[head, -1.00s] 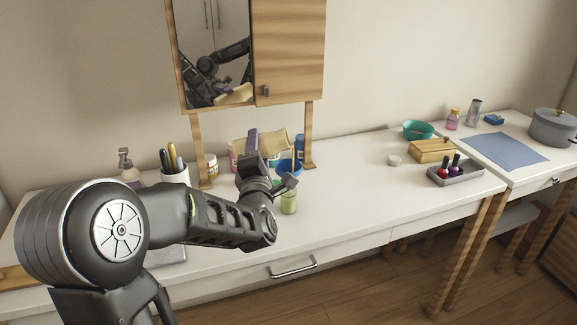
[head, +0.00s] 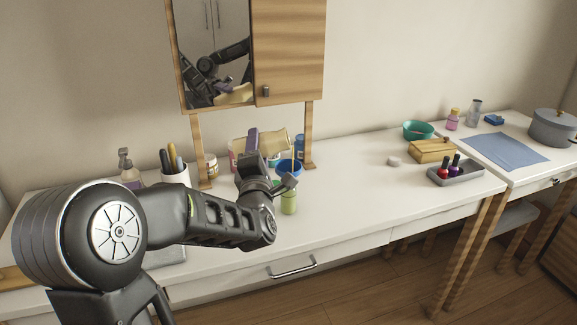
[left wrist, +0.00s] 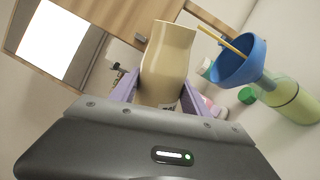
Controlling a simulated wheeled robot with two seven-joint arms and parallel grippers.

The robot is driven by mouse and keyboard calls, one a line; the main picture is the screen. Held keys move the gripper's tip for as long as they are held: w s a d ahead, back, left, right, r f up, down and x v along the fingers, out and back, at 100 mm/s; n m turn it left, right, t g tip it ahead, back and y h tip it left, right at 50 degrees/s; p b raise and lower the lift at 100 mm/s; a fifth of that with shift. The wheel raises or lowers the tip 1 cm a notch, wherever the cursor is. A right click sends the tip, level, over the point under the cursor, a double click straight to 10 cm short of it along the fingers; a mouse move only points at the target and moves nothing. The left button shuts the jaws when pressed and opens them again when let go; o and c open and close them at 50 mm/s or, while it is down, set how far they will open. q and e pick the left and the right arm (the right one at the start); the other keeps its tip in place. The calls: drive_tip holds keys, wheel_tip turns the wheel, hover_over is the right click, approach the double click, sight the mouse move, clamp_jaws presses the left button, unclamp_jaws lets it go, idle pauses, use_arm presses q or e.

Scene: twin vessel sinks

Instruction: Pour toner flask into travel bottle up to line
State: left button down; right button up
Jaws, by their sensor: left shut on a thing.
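My left gripper (head: 258,150) is shut on the cream toner flask (head: 274,143); the flask also shows between the purple fingers in the left wrist view (left wrist: 168,62). The flask is tipped over, its mouth toward the right. A thin yellow stream (left wrist: 222,42) runs from it to the blue funnel (left wrist: 238,66). The funnel sits in the neck of the upright travel bottle (head: 289,203), which holds yellow-green liquid. In the left wrist view the bottle (left wrist: 294,104) shows a thin dark line around its side. My right gripper is out of view.
A green cap (left wrist: 247,95) lies near the bottle. A pen cup (head: 174,178) and a pump bottle (head: 128,168) stand at left. A mirror cabinet (head: 288,50) hangs above. A grey tray (head: 470,178) and wooden box (head: 432,151) are at right.

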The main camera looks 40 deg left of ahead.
use_arm(q)
drive_tip(key=n+b, duration=0.1)
drive_tip(key=b, duration=0.1)
drive_tip(key=n+b, duration=0.3)
drive_tip(key=shift+w+d+f+g+y+b, duration=0.1)
drive_tip(key=shift+d+f+g+y+b, duration=0.1)
drive_tip(key=shift+f+g+y+b, duration=0.15)
drive_tip(key=shift+r+n, duration=0.4)
drive_tip(key=shift+r+p, duration=0.1)
drive_tip(key=shift+p, duration=0.25)
